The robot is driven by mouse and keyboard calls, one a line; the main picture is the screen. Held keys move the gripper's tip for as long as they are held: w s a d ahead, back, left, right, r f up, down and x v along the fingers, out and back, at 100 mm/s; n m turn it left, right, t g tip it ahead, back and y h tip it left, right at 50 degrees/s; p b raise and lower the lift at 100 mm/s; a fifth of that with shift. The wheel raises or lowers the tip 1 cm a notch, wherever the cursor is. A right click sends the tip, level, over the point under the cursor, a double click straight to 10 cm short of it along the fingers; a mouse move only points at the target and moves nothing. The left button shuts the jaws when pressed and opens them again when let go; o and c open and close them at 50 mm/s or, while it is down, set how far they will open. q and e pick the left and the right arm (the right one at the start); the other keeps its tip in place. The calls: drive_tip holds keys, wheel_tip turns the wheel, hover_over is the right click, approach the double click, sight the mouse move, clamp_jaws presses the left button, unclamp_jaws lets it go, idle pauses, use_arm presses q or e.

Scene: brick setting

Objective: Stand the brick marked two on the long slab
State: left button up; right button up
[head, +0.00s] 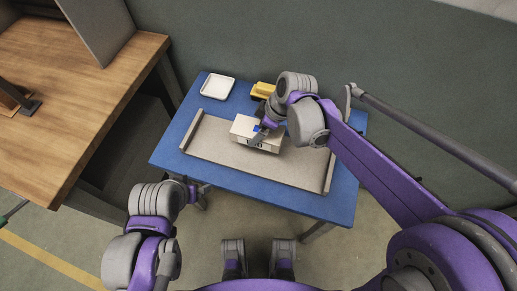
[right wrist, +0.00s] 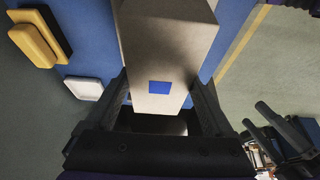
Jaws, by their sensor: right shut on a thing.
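The pale brick (head: 243,127) is at the middle of the long grey slab (head: 210,150), which lies on the blue table and has a raised lip at each end. The brick has a blue square on it and dark marks on its front side, too small to read. My right gripper (head: 265,127) is shut on the brick; the right wrist view shows the brick (right wrist: 150,55) between its fingers (right wrist: 165,100). I cannot tell whether the brick touches the slab. My left gripper (head: 192,189) is off the table's front left edge, apart from the brick; its jaws are unclear.
A white tray (head: 218,87) stands at the blue table's (head: 191,102) back left. A yellow block (head: 262,90) lies behind the brick, partly hidden by my right arm. A wooden bench (head: 75,90) stands to the left. The slab's left part is clear.

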wheel_tip(320, 180, down, 9)
drive_tip(key=shift+w+r+b, duration=0.1)
drive_tip(key=shift+b, duration=0.5)
drive_tip(key=shift+f, duration=0.2)
drive_tip(key=o, duration=1.6)
drive_tip(key=shift+c, duration=0.2)
drive_tip(key=shift+r, duration=0.1)
